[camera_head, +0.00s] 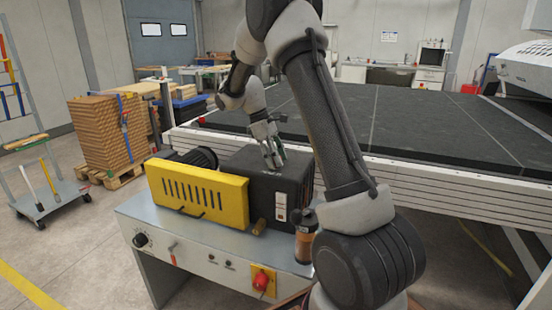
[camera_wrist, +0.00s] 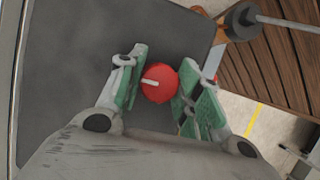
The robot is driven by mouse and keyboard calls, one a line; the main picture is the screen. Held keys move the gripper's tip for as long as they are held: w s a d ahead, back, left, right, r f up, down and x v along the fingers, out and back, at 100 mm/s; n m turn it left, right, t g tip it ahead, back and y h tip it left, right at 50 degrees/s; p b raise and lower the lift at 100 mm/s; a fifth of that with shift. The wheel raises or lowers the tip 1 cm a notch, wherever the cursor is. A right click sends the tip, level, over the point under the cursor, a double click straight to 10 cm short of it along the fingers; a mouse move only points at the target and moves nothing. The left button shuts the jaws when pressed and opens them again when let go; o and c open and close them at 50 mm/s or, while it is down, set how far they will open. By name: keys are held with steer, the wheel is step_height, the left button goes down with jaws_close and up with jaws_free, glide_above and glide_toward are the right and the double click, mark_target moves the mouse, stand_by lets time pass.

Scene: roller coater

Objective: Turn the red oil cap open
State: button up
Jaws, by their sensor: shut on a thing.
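The red oil cap (camera_wrist: 160,84) is round with a pale raised bar across its top. In the wrist view it sits on the dark top of the machine's black box, between the two green-padded fingers of my gripper. My gripper (camera_head: 273,158) points down onto the top of the black box (camera_head: 262,189) in the head view and is shut on the cap. The cap is hidden behind the fingers in the head view. Whether the cap has turned cannot be told.
A yellow slotted guard (camera_head: 197,193) stands left of the black box on the grey bench (camera_head: 190,235). An amber bottle with a dark top (camera_head: 305,240) stands at the box's right front. A large dark flat table (camera_head: 400,122) lies behind.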

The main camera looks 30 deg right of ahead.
steer(key=o, duration=1)
steer(key=v, duration=1.2)
